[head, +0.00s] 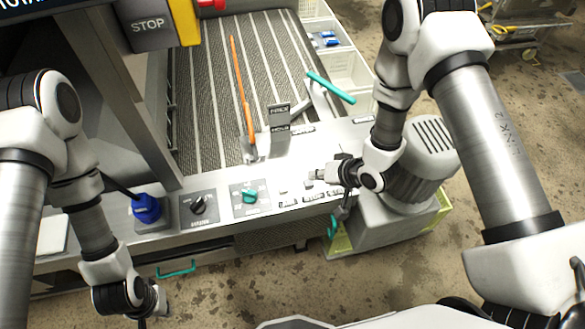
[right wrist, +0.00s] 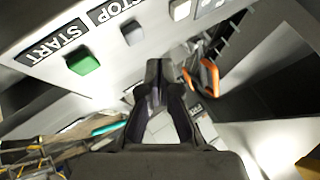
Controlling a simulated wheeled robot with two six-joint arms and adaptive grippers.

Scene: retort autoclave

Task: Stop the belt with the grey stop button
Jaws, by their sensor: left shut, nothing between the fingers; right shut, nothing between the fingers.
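In the right wrist view the grey stop button (right wrist: 132,33) sits on the pale panel beside its STOP label (right wrist: 112,12). The green start button (right wrist: 83,61) is next to it, by the START label (right wrist: 55,42). My right gripper (right wrist: 157,70) is shut and empty. Its fingertips appear below and slightly right of the grey button in that view; whether they touch the panel cannot be told. In the head view the right gripper (head: 320,175) is over the small buttons at the panel's right end. My left gripper (head: 143,320) is low at the left, in front of the panel, shut and empty.
The ribbed belt (head: 205,95) lies behind the panel, with an orange rod (head: 240,85) over it. A black knob (head: 198,205), teal knob (head: 249,196) and blue knob (head: 146,208) are on the panel. A grey motor housing (head: 425,160) stands right. A larger STOP sign (head: 148,24) is upper left.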

